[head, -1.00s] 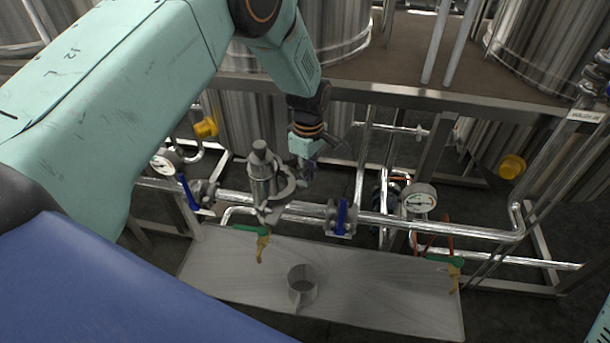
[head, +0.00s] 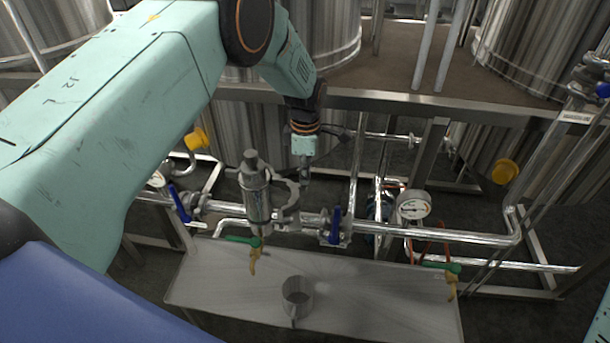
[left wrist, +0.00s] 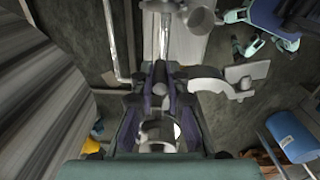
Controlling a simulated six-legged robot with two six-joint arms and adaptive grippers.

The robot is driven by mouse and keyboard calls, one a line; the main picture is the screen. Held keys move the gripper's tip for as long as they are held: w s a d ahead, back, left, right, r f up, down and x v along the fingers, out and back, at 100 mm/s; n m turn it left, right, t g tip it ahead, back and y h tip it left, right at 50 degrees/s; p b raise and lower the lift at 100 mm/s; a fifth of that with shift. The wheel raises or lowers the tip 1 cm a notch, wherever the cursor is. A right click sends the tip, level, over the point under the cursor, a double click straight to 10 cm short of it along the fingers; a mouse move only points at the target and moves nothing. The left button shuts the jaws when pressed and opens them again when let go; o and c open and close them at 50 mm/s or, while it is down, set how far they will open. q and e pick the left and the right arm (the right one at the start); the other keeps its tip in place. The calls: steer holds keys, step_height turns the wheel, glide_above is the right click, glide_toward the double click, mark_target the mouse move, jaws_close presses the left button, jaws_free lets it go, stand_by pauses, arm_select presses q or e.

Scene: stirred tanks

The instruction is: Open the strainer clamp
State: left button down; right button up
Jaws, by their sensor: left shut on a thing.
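The strainer (head: 256,198) is an upright steel cylinder on the pipe at the centre left of the head view. Its clamp (head: 291,207) is a grey curved band on the strainer's right side, with its right-hand half standing out from the body. In the left wrist view a curved clamp half (left wrist: 222,86) reaches right from the fingers. My left gripper (head: 304,176) is just right of the strainer and shut on the clamp's end; it also shows in the left wrist view (left wrist: 160,92). The exact contact is partly hidden by the fingers. My right gripper is out of view.
Large tanks stand behind.

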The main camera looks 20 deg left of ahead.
arm_select(q)
steer(key=shift+w+a+r+n, duration=0.15)
steer(key=shift+w+n, duration=0.15)
steer(key=shift+n, duration=0.2)
stand_by(0.3)
steer(key=c, duration=1.3)
jaws_free()
steer(key=shift+s, duration=0.15)
steer(key=shift+c, duration=0.2)
step_height(320, 180, up, 12)
steer(key=shift+f, duration=0.2)
